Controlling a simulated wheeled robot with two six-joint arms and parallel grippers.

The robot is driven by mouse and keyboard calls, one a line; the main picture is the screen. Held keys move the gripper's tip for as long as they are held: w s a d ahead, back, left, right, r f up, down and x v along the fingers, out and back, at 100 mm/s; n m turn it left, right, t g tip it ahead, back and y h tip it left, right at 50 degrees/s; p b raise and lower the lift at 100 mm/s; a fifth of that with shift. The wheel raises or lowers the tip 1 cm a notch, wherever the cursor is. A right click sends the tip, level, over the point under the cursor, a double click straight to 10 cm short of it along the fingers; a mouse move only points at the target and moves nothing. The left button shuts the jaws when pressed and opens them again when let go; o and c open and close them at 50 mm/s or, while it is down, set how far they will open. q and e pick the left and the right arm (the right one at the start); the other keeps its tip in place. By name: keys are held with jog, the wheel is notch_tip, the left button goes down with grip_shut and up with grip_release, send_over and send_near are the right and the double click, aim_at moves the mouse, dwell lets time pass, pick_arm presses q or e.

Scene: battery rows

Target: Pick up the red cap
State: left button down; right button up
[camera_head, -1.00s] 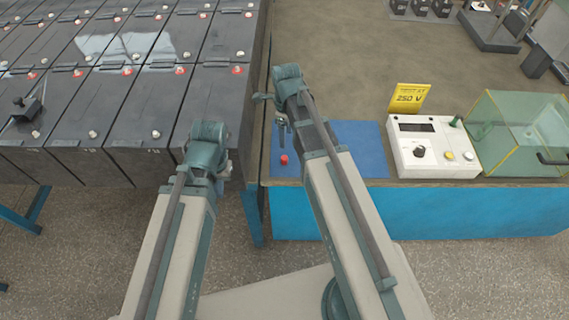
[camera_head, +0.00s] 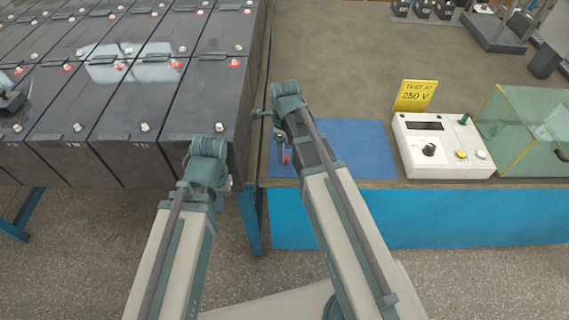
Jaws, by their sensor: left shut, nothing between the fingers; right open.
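The red cap (camera_head: 286,159) is on the blue mat (camera_head: 355,145) on the bench, close to the left edge of the mat. My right gripper (camera_head: 281,150) points down right at the cap, its fingers open. It looks very close to the cap or around it; I cannot tell which, as my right arm hides part of the spot. My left gripper (camera_head: 226,186) is shut and empty, low in front of the battery rows, and mostly hidden behind its own wrist.
Dark battery blocks (camera_head: 95,110) with red and pale terminal caps fill the left. On the bench are a white test box (camera_head: 442,145) with a knob, a yellow 250 V sign (camera_head: 415,95) and a clear case (camera_head: 525,125). The bench behind the mat is clear.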

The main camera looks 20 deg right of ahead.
notch_tip(320, 180, down, 2)
jog(key=shift+f+b, duration=0.1)
jog(key=shift+b, duration=0.5)
pick_arm(q)
notch_tip(320, 180, down, 2)
pick_arm(e)
grip_shut()
